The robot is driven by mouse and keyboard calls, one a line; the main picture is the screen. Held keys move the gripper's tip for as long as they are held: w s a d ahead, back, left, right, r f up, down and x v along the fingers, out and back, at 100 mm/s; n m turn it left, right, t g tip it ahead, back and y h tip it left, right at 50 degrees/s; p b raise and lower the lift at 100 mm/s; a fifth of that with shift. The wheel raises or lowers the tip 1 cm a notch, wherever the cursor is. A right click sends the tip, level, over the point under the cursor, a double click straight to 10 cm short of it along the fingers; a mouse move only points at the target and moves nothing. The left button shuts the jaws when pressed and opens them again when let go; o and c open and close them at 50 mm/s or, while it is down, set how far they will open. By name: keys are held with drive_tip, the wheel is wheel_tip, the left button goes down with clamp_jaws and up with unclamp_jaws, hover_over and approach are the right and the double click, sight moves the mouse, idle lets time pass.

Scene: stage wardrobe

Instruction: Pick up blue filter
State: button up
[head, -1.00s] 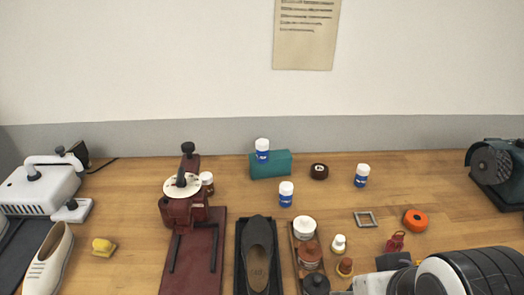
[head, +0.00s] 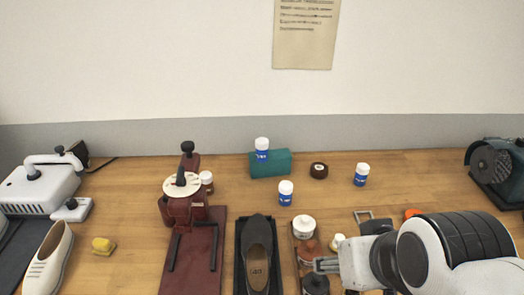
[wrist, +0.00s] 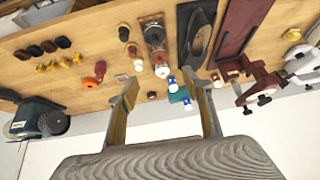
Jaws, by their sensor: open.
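No thing in view is clearly a filter. The blue things are three small blue bottles with white caps. One bottle (head: 262,150) is at the teal box (head: 270,164), another (head: 286,193) stands in front of the box, and a third (head: 361,174) stands to the right. My gripper (head: 325,265) is open and empty at the front right of the table, nearer the camera than the bottles. In the wrist view the open fingers of my gripper (wrist: 163,88) frame the teal box (wrist: 180,96) and bottles beyond them, apart from them.
A red press (head: 185,205) and a dark shoe (head: 257,255) stand left of my gripper. A square grey frame (head: 362,215) is partly hidden by my arm. A green grinder (head: 492,165) stands far right. The back right has free wood.

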drive_tip(key=w+a+r+t+y, duration=0.1)
drive_tip(key=w+a+r+t, duration=0.15)
drive_tip(key=w, duration=0.75)
drive_tip(key=w+a+r+t, duration=0.1)
drive_tip(key=w+a, duration=0.3)
drive_tip(key=w, duration=0.5)
drive_tip(key=m+t+h, duration=0.1)
drive_tip(key=t+h, duration=0.1)
drive_tip(key=t, duration=0.3)
hover_over(259, 144)
drive_tip(key=s, duration=1)
wheel_tip(259, 144, down, 6)
drive_tip(key=shift+w+a+f+m+t+h, duration=0.25)
drive_tip(key=shift+w+f+t+h, duration=0.35)
drive_tip(key=shift+f, duration=0.8)
drive_tip(key=shift+w+a+f+m+t+h, duration=0.15)
drive_tip(key=shift+w+f+m+t+h, duration=0.2)
drive_tip(key=shift+w+f, duration=0.8)
drive_tip(key=shift+w+a+f+m+t+h, duration=0.15)
drive_tip(key=shift+w+f+t+h, duration=0.3)
drive_tip(key=shift+f, duration=1.25)
drive_tip(key=shift+w+d, duration=0.25)
drive_tip(key=shift+w, duration=1)
